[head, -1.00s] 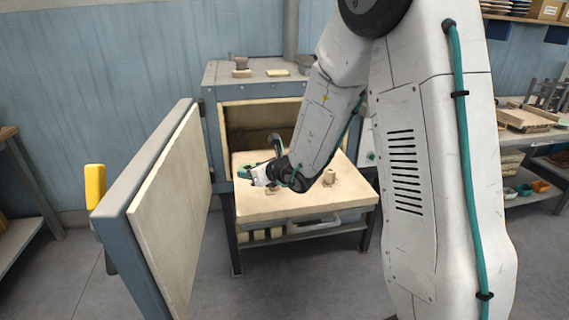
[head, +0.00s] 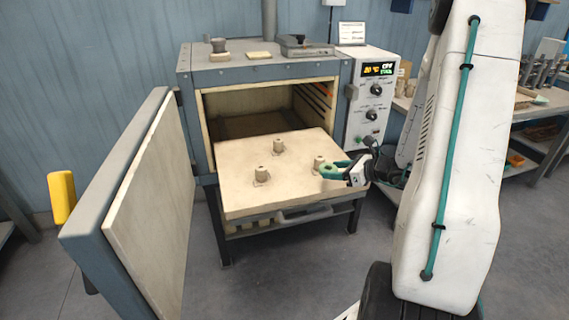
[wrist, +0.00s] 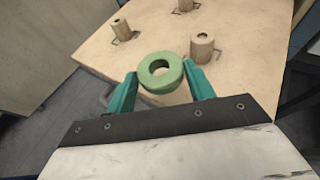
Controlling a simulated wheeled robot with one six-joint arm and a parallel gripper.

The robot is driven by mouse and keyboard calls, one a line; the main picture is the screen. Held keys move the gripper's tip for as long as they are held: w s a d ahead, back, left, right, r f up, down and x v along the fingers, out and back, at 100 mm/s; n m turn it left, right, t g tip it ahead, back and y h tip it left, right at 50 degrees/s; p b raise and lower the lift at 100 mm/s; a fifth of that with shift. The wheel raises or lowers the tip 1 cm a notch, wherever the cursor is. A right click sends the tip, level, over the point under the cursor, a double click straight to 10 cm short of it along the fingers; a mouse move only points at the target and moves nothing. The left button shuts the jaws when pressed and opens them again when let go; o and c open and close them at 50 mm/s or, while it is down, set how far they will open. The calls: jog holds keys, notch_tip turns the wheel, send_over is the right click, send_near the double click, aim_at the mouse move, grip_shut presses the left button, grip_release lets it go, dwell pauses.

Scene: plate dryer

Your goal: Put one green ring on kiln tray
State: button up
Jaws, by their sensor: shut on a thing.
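A green ring (wrist: 149,83) with a round hole is held between the teal fingertips of my gripper (wrist: 160,75) in the wrist view. My gripper (head: 335,170) also shows in the head view over the right part of the kiln tray (head: 290,192), where the ring is hard to tell from the fingers. The pale tray also shows in the wrist view (wrist: 85,58). It bears three short upright posts: a back post (head: 278,147), a left post (head: 261,176) and a right post (head: 319,162). No ring shows on them. The right post is beside my fingertips.
The kiln (head: 240,68) is open behind the tray, with its thick door (head: 150,190) swung out at the left. A control panel (head: 376,85) is on its right. A workbench (head: 530,105) stands at the far right. The floor in front is clear.

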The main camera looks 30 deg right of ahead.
jog(key=s+d, duration=0.1)
jog(key=s, duration=0.2)
send_over(298, 178)
notch_tip(298, 178, down, 2)
jog(key=shift+f, duration=1.8)
jog(key=shift+f, duration=0.15)
jog(key=o, duration=1)
jog(key=shift+c, duration=0.2)
